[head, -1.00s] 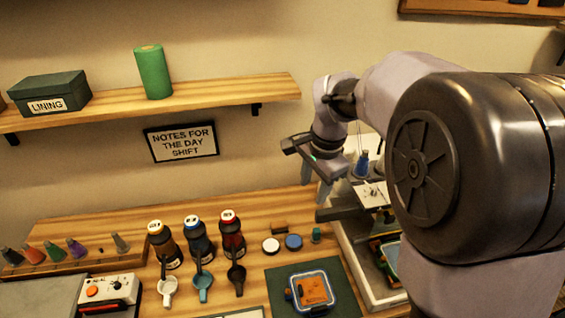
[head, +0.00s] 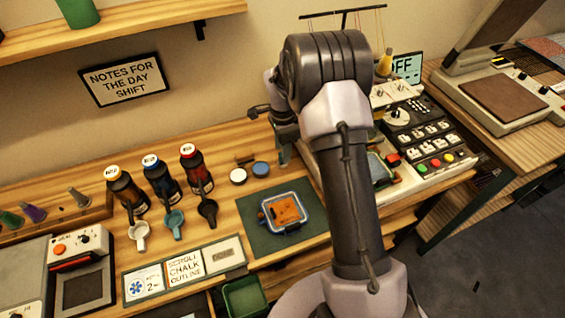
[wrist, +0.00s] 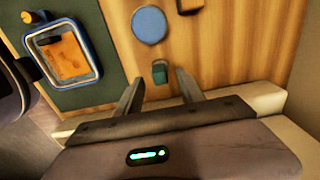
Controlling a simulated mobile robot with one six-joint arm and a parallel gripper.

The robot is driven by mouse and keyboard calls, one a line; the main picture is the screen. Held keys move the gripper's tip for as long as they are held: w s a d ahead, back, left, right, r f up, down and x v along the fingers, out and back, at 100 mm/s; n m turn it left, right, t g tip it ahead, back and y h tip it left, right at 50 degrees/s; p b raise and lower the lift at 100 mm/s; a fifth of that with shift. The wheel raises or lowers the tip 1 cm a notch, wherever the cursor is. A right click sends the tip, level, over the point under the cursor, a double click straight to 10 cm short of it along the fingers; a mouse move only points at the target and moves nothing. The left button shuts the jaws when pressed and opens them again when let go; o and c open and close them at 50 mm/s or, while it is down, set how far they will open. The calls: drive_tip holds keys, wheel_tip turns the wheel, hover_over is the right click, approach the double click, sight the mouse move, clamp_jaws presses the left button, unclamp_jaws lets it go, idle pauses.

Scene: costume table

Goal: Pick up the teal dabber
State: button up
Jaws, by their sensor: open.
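The teal dabber (wrist: 160,70) is a small dark teal piece standing on the wooden table in the wrist view. It is between and just beyond the tips of my gripper (wrist: 160,79), whose two fingers are apart with nothing held. In the head view my gripper (head: 284,157) points down at the table beside the control panel, partly behind my arm. I cannot make out the dabber in the head view; my arm and gripper cover that spot.
A blue disc (head: 261,169), a white disc (head: 238,175) and a brown block (wrist: 188,5) lie close by. A blue-rimmed box (head: 283,212) sits on a green mat (head: 259,241). Bottles (head: 162,178) stand left; a white control panel (head: 425,172) borders the right.

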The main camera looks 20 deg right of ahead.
wheel_tip(320, 180, down, 4)
drive_tip(key=shift+f+b, duration=0.1)
drive_tip(key=shift+b, duration=0.55)
drive_tip(key=shift+c, duration=0.8)
clamp_jaws()
drive_tip(key=shift+r, duration=0.25)
